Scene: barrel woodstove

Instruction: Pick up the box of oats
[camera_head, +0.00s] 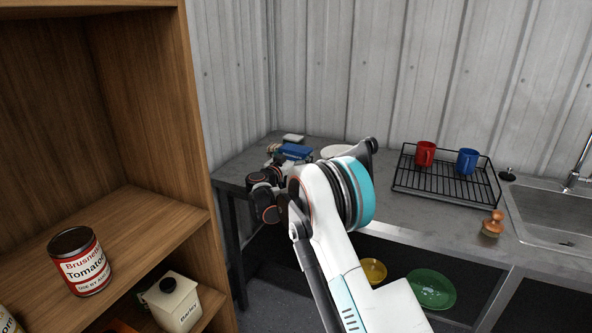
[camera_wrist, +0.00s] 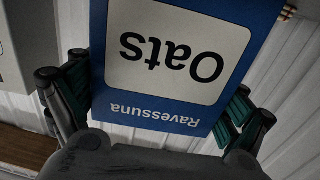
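The box of oats (camera_wrist: 165,110) is blue with a white label. It fills the middle of the wrist view with its lettering upside down. My gripper (camera_wrist: 158,105) has one finger on each side of it, spread about as wide as the box. The teal pads lie close along its edges. I cannot tell whether they press on it. In the head view, a blue box (camera_head: 295,152) shows at the back left of the counter, just beyond my dark gripper parts. My arm hides part of that area.
The grey counter (camera_head: 385,212) holds a black rack (camera_head: 446,184) with a red mug (camera_head: 425,153) and a blue mug (camera_head: 467,161). A white plate (camera_head: 334,151) lies beside my arm. A wooden shelf (camera_head: 150,215) with a tomato can (camera_head: 79,261) stands at left.

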